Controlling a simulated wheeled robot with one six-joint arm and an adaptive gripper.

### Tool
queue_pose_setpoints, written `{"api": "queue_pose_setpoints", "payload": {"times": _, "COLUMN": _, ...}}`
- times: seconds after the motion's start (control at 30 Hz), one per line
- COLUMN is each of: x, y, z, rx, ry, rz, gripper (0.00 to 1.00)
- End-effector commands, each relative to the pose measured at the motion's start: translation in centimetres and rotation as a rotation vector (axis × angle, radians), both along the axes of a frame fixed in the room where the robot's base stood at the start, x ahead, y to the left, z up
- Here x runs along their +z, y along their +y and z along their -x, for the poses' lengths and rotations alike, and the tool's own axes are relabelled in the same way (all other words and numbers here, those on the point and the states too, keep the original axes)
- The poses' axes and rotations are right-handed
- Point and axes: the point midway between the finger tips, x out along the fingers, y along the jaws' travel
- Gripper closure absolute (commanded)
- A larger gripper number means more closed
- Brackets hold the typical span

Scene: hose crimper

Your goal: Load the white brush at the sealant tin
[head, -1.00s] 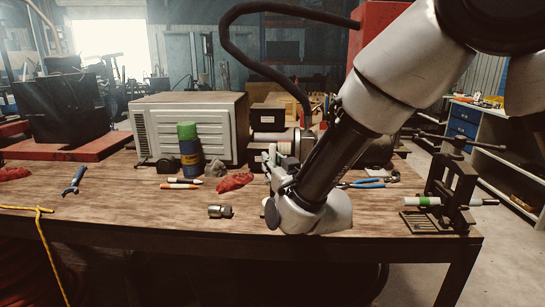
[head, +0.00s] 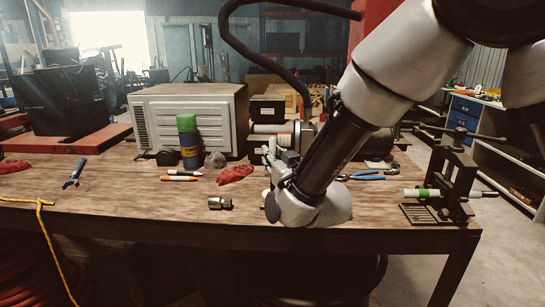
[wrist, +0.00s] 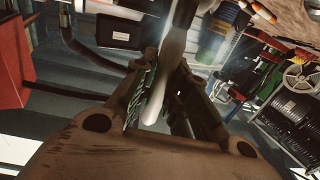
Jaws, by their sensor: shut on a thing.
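In the wrist view my gripper (wrist: 160,82) is shut on the white brush (wrist: 178,45), a pale, slim shaft passing between the fingers. Its upper end leaves the frame at the top, and its lower end shows bare between the fingers. In the head view my gripper (head: 272,158) is partly hidden behind my wrist, above the middle of the wooden table (head: 120,205). The brush cannot be made out clearly there. I cannot single out the sealant tin in either view; my arm hides part of the table behind it.
A ribbed pale box (head: 190,118) stands behind. A black stand (head: 452,185) is at the right edge.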

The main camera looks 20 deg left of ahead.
Motion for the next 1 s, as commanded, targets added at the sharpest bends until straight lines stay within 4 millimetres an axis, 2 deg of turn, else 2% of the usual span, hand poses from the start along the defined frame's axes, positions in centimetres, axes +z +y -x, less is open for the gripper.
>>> {"api": "queue_pose_setpoints", "payload": {"times": 1.0, "x": -0.88, "y": 0.0, "z": 0.0, "rx": 0.0, "ry": 0.001, "rz": 0.001, "gripper": 1.0}}
